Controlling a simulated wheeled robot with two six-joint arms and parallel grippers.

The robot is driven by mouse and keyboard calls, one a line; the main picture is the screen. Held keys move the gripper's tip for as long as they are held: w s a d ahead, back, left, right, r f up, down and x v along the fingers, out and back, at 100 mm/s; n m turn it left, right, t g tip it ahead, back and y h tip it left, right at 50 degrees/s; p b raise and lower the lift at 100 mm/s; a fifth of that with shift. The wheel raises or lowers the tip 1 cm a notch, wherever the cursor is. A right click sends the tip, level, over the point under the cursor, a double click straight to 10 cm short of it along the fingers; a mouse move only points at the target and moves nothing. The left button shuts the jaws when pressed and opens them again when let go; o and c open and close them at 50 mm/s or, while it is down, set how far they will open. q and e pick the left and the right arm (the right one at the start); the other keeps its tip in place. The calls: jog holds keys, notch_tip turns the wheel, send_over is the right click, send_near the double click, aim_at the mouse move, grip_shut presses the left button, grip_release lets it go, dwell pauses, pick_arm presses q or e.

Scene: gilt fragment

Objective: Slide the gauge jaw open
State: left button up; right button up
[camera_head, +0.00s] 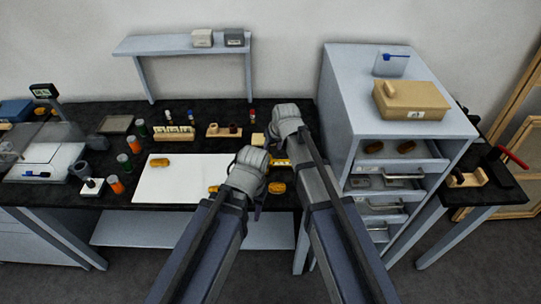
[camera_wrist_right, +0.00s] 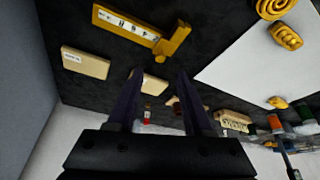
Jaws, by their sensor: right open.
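The yellow gauge (camera_wrist_right: 128,22) lies on the dark bench, with a pale strip of dark marks along its bar. Its crosswise jaw end (camera_wrist_right: 174,40) is at the bar's right end in the wrist view; I cannot tell how far the jaw stands open. In the head view a yellow part of the gauge (camera_head: 280,163) shows between my two arms, partly hidden. My right gripper (camera_wrist_right: 157,74) is open and empty, its dark fingers apart from the gauge. My left arm's wrist is over the right end of the white sheet; its fingers are not clear.
Gilt pieces (camera_head: 160,162) lie on the white sheet (camera_head: 185,180). A labelled cream block (camera_wrist_right: 85,62) and another block (camera_wrist_right: 149,81) lie near the gauge. A grey drawer cabinet (camera_head: 343,110) stands close on the right. Jars and a scale stand left.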

aim_at(270, 156)
jog(key=b+x, duration=0.4)
jog(key=x, duration=0.2)
jog(key=shift+b, duration=0.4)
grip_shut()
dwell(1.0)
